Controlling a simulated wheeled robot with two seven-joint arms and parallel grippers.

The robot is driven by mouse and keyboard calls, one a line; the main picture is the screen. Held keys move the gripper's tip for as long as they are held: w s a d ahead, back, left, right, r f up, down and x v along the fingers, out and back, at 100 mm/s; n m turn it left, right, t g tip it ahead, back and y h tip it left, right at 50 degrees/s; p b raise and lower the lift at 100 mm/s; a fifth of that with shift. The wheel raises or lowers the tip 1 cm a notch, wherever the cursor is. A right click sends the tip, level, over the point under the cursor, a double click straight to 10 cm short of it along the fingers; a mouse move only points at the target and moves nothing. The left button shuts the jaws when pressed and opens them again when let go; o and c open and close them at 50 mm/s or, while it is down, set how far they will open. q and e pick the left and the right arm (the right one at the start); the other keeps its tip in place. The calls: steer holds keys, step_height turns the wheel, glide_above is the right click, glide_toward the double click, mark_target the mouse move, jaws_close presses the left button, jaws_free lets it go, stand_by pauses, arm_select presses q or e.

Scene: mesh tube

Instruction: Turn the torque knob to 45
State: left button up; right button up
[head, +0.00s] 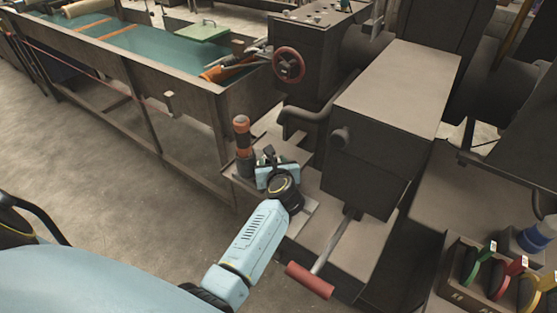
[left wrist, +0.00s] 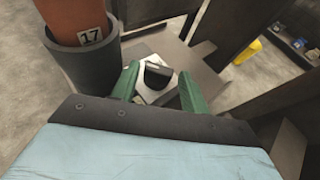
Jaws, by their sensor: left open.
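In the left wrist view a dark knob (left wrist: 157,75) sits on a pale plate (left wrist: 145,62); it appears to be the torque knob. My left gripper (left wrist: 160,86) is open, with one green finger at each side of the knob in the picture. I cannot tell whether the fingers touch it. In the head view my left gripper (head: 269,155) is above a low ledge beside the machine and hides most of the knob area. No dial numbers are readable. My right gripper is not in view.
An orange handle (head: 241,133) stands in a dark cup (left wrist: 83,58) marked 17, close left of my gripper. A red-gripped lever (head: 311,279) sticks out at the front. A dark machine housing (head: 376,150) rises at the right. Floor (head: 110,190) is clear at the left.

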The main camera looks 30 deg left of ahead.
arm_select(q)
steer(key=shift+w+a+f, duration=0.3)
steer(key=shift+w+a, duration=0.15)
steer(key=shift+c, duration=0.7)
steer(key=c, duration=0.6)
steer(key=shift+s+r+m+t+h+p, duration=0.1)
steer(key=shift+r+m+t+h+p, duration=0.2)
steer(key=shift+m+h+p, duration=0.5)
steer(key=shift+a+f+p, duration=0.1)
steer(key=shift+f+p, duration=0.1)
steer(key=shift+p, duration=0.3)
